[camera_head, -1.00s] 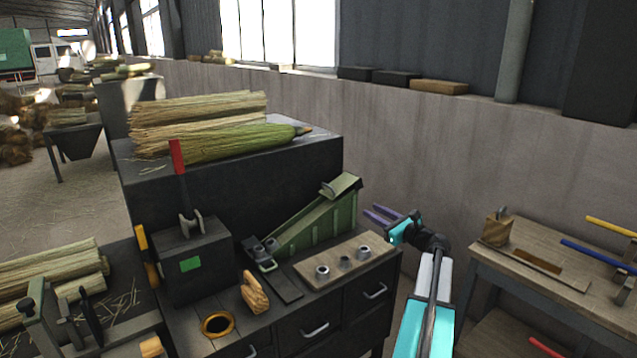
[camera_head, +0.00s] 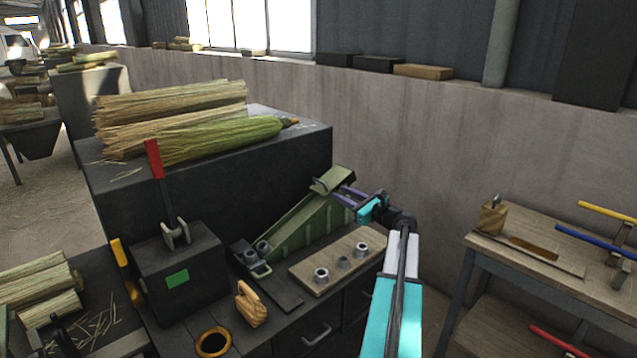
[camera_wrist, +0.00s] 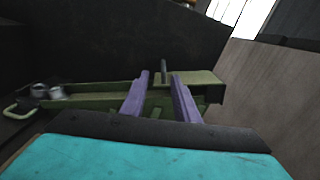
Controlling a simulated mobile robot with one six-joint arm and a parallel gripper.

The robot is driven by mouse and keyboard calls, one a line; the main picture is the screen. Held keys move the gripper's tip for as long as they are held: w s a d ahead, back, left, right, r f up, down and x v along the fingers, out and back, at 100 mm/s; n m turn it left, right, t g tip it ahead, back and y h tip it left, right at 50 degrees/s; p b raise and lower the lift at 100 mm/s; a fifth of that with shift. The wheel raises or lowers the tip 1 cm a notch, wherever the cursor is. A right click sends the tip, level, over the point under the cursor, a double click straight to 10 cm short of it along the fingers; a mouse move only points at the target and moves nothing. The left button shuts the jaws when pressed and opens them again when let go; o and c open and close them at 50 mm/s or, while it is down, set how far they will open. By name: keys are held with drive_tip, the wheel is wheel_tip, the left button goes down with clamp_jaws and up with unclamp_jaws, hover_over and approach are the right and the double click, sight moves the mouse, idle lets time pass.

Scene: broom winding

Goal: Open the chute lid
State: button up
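The green sloped chute (camera_head: 312,217) stands on the dark bench, its high end at the right near the wall. A flat green plate, seemingly the chute lid (camera_head: 330,181), sits at that high end; how far it is open I cannot tell. In the wrist view the chute (camera_wrist: 90,101) lies across the picture, with a green plate (camera_wrist: 200,77) at its right end and a small upright piece (camera_wrist: 164,70) beside it. My gripper (camera_head: 340,194) has its purple fingers apart, just at the chute's high end. In the wrist view the fingers (camera_wrist: 161,78) flank the upright piece; contact is unclear.
A wooden board with metal rings (camera_head: 341,262) lies in front of the chute. Behind is a dark block (camera_head: 220,180) with broom straw on top (camera_head: 170,120). A black box with a red lever (camera_head: 155,160) stands left. A wooden table (camera_head: 540,260) is at right.

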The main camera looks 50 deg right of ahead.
sight(319, 181)
drive_tip(key=shift+s+d, duration=0.1)
drive_tip(key=shift+d, duration=0.15)
drive_tip(key=w+p, duration=0.1)
drive_tip(key=w, duration=0.3)
drive_tip(key=w+p, duration=0.1)
drive_tip(key=w, duration=0.4)
drive_tip(key=w+d+p, duration=0.1)
drive_tip(key=w, duration=0.3)
drive_tip(key=shift+w+p, duration=0.15)
drive_tip(key=shift+p, duration=0.2)
